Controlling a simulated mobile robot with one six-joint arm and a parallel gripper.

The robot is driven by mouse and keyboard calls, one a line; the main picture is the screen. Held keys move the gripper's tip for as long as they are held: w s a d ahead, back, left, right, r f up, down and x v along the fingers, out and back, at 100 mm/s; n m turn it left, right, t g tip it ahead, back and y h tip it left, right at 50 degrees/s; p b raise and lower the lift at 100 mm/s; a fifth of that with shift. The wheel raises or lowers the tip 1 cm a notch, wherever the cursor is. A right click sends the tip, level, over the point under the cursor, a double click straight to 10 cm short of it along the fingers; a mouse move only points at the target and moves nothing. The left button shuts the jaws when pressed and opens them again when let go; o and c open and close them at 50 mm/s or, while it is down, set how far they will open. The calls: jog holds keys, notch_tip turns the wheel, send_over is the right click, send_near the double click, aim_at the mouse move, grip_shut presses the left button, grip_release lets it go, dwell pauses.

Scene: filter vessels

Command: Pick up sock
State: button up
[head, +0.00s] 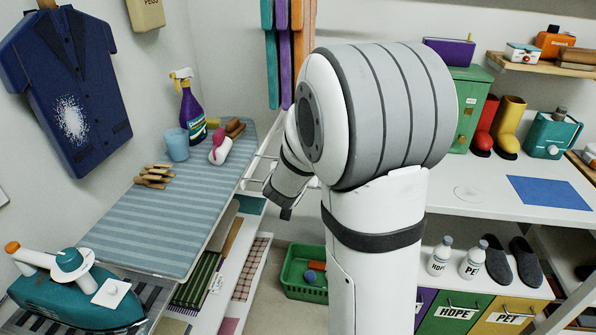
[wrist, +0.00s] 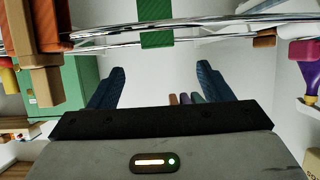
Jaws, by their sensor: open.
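I cannot pick out a sock with certainty in either view. My gripper (wrist: 160,80) is open in the wrist view, with its two dark blue fingers apart and nothing between them. In the head view my gripper (head: 284,208) hangs beside the ironing board, partly hidden by my own arm. A green strip (wrist: 157,24) lies across metal rods at the top of the wrist view, apart from the fingers; I cannot tell what it is. A green basket (head: 292,289) on the floor holds small red and blue things too unclear to name.
White wire rods (head: 262,158) stand near my gripper. A white shelf (head: 470,195) is at right.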

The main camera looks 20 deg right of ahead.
jog(key=x, duration=0.8)
jog(key=shift+s, duration=0.1)
jog(key=c, duration=1.3)
jog(key=shift+r, duration=0.15)
